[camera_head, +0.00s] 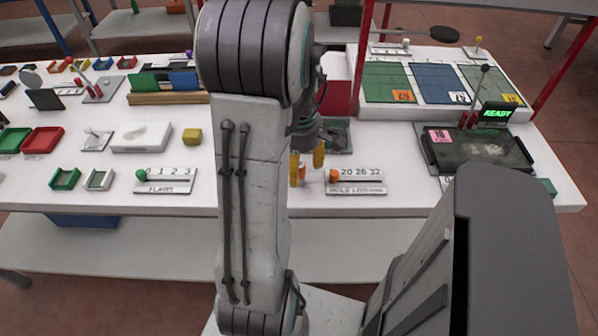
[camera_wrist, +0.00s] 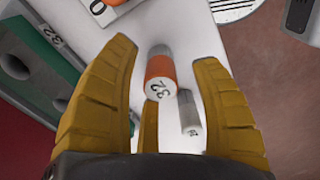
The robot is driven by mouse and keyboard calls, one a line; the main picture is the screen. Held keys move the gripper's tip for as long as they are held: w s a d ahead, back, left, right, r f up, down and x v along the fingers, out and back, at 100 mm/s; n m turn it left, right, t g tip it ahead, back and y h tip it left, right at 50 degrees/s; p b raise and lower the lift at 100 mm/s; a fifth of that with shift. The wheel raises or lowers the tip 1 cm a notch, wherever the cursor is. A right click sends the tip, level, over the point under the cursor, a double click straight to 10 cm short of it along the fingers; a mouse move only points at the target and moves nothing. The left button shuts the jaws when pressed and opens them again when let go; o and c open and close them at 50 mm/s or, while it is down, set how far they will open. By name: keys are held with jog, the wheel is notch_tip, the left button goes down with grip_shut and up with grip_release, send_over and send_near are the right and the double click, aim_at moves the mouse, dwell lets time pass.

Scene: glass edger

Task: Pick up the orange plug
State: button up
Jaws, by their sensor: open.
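An orange plug (camera_wrist: 158,70) with a grey end and a white face marked 32 shows in the wrist view. It lies between the yellow fingers of my open gripper (camera_wrist: 164,55), with no clear contact visible. A smaller grey plug (camera_wrist: 190,118) is beside it, near the right finger. Another piece with an orange band (camera_wrist: 97,6) is cut off at the top. In the head view my gripper (camera_head: 308,162) is low over the front of the white table, and my arm hides part of that area.
In the head view, a slider plate marked 20 26 32 (camera_head: 355,188) with an orange knob is right of my gripper. A yellow cube (camera_head: 192,136) stands farther left.

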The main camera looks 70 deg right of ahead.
jog(key=shift+f, duration=0.85)
grip_shut()
